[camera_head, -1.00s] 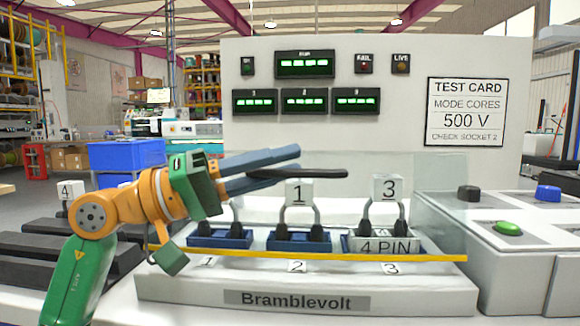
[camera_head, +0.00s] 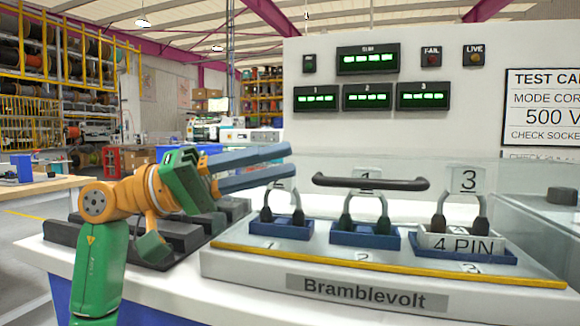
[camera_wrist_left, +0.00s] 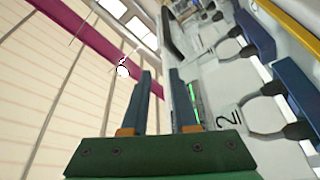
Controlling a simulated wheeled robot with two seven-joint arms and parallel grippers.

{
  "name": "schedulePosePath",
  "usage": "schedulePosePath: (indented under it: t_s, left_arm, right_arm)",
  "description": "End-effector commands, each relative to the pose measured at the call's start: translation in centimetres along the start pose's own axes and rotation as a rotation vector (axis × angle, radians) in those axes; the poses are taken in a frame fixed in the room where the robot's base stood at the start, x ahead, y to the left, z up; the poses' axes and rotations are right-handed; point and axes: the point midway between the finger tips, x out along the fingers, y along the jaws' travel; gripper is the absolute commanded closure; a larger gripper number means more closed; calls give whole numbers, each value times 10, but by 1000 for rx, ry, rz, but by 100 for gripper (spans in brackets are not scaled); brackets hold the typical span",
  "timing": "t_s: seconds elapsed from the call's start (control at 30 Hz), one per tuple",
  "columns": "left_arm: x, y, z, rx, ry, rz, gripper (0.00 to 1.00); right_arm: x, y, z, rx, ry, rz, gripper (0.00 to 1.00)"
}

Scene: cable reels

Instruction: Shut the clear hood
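The clear hood (camera_head: 480,165) spans the white Bramblevolt tester and sits in front of its sockets. My right gripper is out of view.
Blue sockets (camera_head: 365,234) hold looped black-and-grey plugs; a 4 PIN plate (camera_head: 462,243) stands at the right one. Black blocks (camera_head: 180,235) lie left of the tester. The display panel (camera_head: 440,125) rises behind. A wooden table (camera_head: 40,185) is at far left.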

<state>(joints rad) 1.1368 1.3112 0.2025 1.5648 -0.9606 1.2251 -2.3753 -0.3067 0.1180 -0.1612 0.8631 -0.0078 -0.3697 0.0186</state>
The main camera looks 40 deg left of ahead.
Motion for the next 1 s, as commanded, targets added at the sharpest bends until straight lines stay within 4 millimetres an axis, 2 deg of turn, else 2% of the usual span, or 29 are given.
schedulePosePath:
  t_s: [0.43,1.0]
  left_arm:
    - [-42,-6,0,1,0,0,73]
    - [-45,-6,-1,1,-1,1,73]
  right_arm:
    - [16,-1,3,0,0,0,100]
    - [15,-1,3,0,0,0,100]
